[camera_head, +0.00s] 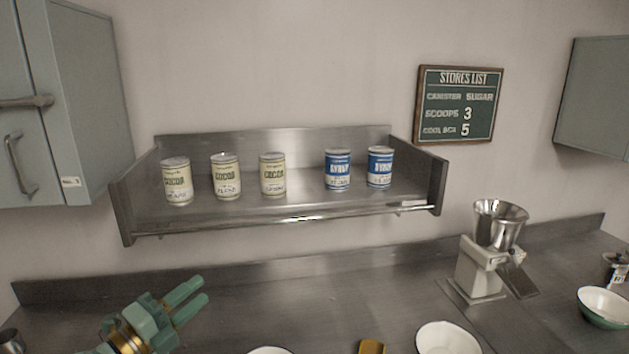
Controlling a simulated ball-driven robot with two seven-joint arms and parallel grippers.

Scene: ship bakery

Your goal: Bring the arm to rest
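My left gripper (202,290) is at the lower left, above the steel counter (330,297). Its two green fingers point up and to the right with a gap between them, and nothing shows in the gap. It is below and in front of the shelf and touches nothing that I can see. Most of my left arm is cut off by the bottom edge. My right gripper is not in view.
A steel wall shelf (290,212) with a front rail holds three cocoa cans (227,177) and two blue cans (338,170). A hopper machine (482,268), a white bowl (446,340) and a green bowl (603,307) stand at right. A cabinet (70,100) hangs at left.

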